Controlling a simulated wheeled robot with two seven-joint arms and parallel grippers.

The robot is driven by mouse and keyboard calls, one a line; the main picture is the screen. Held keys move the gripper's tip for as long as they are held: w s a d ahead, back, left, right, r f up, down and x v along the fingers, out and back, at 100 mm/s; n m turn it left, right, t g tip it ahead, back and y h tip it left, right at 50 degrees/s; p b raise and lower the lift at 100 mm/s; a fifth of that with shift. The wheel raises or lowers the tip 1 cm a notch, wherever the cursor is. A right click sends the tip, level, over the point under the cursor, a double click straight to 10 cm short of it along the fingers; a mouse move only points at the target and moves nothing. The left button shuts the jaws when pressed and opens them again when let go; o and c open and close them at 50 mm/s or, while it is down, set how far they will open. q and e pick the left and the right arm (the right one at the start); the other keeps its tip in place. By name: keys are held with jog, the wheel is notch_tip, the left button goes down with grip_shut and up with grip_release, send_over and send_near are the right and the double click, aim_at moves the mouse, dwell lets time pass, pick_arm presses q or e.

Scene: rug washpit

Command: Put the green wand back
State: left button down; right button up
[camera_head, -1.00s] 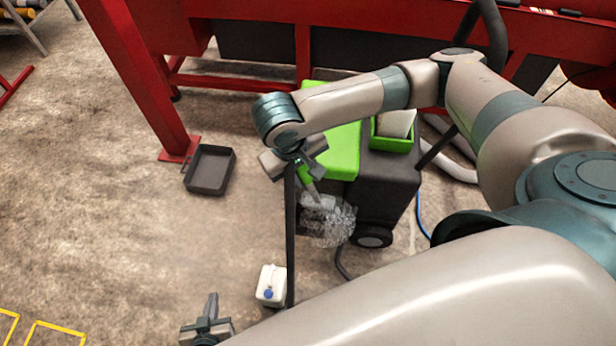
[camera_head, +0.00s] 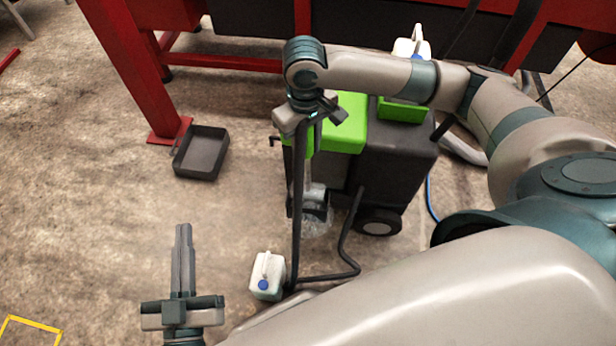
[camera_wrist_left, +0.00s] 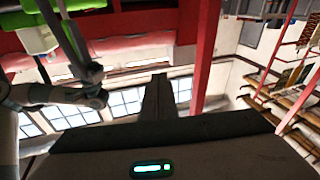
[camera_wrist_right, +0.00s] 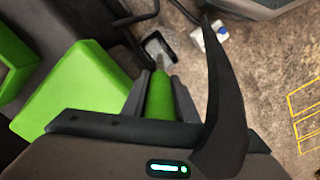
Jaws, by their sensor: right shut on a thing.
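The green wand (camera_wrist_right: 160,95) is between the fingers of my right gripper (camera_wrist_right: 159,78), which is shut on its green handle. In the head view my right gripper (camera_head: 312,122) is in front of the extractor machine (camera_head: 392,165), and the wand's grey tube points down, nearly upright. Its lower end is at a clear and dark piece (camera_head: 318,212) low on the machine's front; I cannot tell whether it is inside or only in front of it. My left gripper (camera_head: 183,245) is shut and empty, low at the left; its fingers (camera_wrist_left: 158,95) touch each other.
A black hose (camera_head: 325,276) loops on the floor beside a white canister (camera_head: 267,278). A dark tray (camera_head: 202,152) lies by the red post (camera_head: 135,75). A green bin (camera_head: 402,110) sits on the machine.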

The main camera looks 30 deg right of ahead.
aim_at(308, 162)
jog(key=shift+w+d+f+b, duration=0.3)
jog(key=shift+d+f+b, duration=0.1)
jog(key=shift+f, duration=0.1)
pick_arm(q)
jog(key=r, duration=0.1)
jog(key=s+r+t, duration=0.1)
jog(key=r, duration=0.1)
jog(key=shift+a, duration=0.1)
pick_arm(e)
jog(key=shift+a, duration=0.1)
